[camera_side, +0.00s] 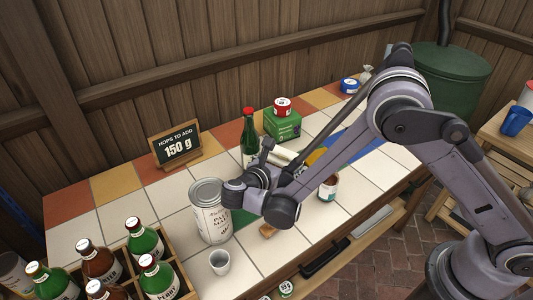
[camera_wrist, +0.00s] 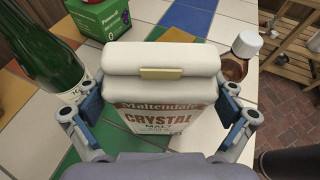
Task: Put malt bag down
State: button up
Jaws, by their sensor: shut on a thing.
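The malt bag (camera_wrist: 160,115) is a white bag labelled "Crystal Malt", its folded top closed by a pale yellow clip. In the wrist view it sits upright in the picture between the two blue-padded fingers of my gripper (camera_wrist: 160,108), which is shut on it. In the side view only part of the white bag (camera_side: 284,154) shows behind my gripper (camera_side: 272,165). The bag is over the tiled counter (camera_side: 120,212), near the green bottle. The bag's base is hidden, so I cannot tell whether it touches the tiles.
The green bottle (camera_side: 249,143) and green box (camera_side: 282,127) stand behind. A brown jar (camera_side: 328,188) is right. A large can (camera_side: 208,217), white cup (camera_side: 220,262) and bottle crate (camera_side: 183,272) are left and in front. A sign (camera_side: 178,147) stands at the back. Blue tiles (camera_side: 350,142) look clear.

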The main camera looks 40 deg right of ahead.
jog(key=shift+f, duration=0.2)
jog(key=o, duration=1.3)
